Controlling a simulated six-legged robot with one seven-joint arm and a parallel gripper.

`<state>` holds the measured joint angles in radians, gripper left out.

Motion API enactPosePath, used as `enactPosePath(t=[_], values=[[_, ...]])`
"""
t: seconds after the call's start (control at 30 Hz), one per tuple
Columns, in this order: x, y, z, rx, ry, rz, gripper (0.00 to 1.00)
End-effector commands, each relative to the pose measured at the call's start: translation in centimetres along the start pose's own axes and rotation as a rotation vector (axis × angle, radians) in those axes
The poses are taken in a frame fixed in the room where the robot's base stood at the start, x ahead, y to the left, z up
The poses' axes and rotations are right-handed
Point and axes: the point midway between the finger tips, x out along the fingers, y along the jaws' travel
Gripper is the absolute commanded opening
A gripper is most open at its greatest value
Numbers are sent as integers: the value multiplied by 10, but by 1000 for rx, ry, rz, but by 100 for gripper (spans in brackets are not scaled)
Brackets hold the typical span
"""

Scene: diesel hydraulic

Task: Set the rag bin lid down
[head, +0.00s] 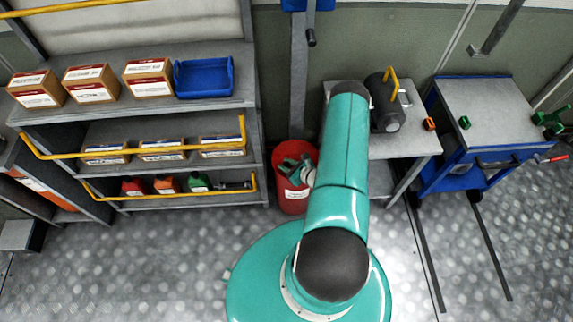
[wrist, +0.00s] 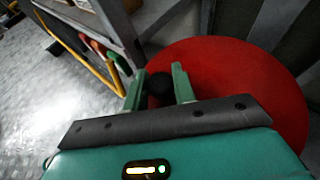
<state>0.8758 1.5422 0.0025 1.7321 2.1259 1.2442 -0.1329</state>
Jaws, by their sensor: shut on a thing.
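The rag bin lid (wrist: 235,85) is a red round disc with a dark knob (wrist: 158,90), seen close up in the wrist view. My gripper (wrist: 157,80) has its two green fingers on either side of the knob and is shut on it. In the head view my gripper (head: 292,168) is at the top of the red rag bin (head: 292,207), which has a white label and stands on the floor right of the shelves. My gripper and arm hide part of the bin's top. I cannot tell whether the lid touches the bin.
A grey shelf unit (head: 165,112) with yellow rails, boxes, a blue bin (head: 204,77) and bottles stands left of the rag bin. A grey table (head: 410,140) and a blue tool cart (head: 485,110) stand to the right. The metal floor in front of the shelves is clear.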

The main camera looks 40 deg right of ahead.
Motion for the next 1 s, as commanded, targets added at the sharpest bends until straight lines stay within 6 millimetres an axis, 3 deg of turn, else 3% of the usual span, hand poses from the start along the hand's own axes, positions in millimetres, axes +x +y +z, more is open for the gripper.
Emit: enactPosePath(t=[0.13, 0.17, 0.27, 0.67, 0.77, 1.0], values=[[1, 0, -2, 0, -1, 0, 0], [1, 0, -2, -1, -1, 0, 32], [1, 0, -2, 0, -1, 0, 52], [-6, 0, -3, 1, 1, -1, 52], [-19, 0, -2, 2, 1, -1, 52], [-71, -2, -2, 2, 1, -4, 52]])
